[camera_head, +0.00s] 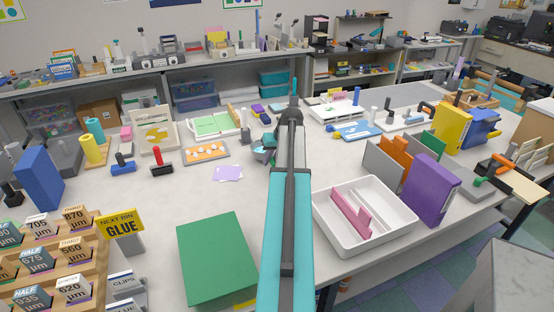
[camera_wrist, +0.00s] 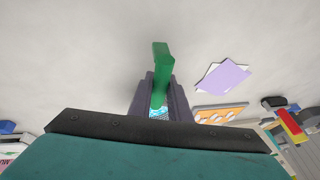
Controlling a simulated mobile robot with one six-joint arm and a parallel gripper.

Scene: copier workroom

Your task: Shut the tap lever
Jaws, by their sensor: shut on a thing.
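My gripper (camera_wrist: 162,102) is shut on a green bar (camera_wrist: 162,62), with its dark fingers on either side of it. The bar sticks out past the fingertips in the wrist view, above a pale worktop. I cannot tell whether this bar is the tap lever or what it joins, as its near end is hidden between the fingers. In the head view my gripper (camera_head: 263,152) is small and partly hidden behind my arm, over the middle of the worktop. No tap can be clearly made out in either view.
On the worktop (camera_head: 170,205) lie lilac sheets (camera_head: 228,173) and an orange tray (camera_head: 206,152), left of my gripper. A green box (camera_head: 216,258) stands nearer. A white tray (camera_head: 322,205) and a purple file (camera_head: 430,185) stand to the right.

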